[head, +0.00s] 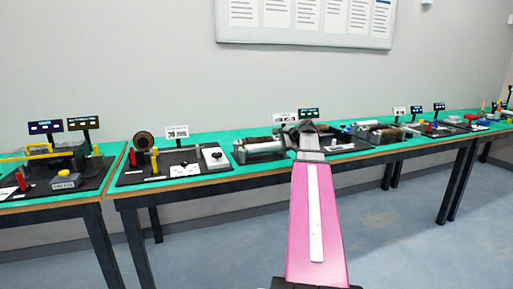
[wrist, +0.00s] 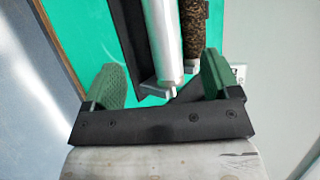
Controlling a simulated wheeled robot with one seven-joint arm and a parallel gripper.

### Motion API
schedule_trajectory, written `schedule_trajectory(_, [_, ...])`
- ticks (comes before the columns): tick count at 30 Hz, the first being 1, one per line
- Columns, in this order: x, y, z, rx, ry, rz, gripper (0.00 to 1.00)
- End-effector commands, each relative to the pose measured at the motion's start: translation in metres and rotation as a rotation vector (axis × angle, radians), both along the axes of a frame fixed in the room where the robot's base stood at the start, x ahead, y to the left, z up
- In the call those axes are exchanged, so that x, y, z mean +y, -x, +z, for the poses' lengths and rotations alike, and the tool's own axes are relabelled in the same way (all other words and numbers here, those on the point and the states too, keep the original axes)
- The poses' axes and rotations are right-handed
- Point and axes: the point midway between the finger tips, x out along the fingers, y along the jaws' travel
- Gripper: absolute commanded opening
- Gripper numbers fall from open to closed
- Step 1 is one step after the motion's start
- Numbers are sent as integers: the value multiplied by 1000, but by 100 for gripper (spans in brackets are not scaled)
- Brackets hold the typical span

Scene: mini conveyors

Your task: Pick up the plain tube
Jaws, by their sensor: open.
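A smooth, pale grey plain tube (wrist: 162,42) runs down from the top of the wrist view. Its near end lies between the two green finger pads of my gripper (wrist: 162,80). The gripper is open, with a gap between each pad and the tube. A brown speckled tube (wrist: 192,32) lies parallel, just right of the plain tube and close to the right pad. In the head view my gripper (head: 303,128) is over the table's back part, and my arm hides what is beneath it. A pale roller shape (head: 264,147) shows left of it.
A dark tray edge (wrist: 122,35) runs left of the plain tube on the green tabletop (wrist: 82,30).

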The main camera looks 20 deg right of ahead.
Motion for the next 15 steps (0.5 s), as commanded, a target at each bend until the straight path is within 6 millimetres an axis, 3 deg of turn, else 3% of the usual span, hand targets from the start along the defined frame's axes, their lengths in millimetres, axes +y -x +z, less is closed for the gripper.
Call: schedule_trajectory(15, [20,-43,-28,0,-1,0,82])
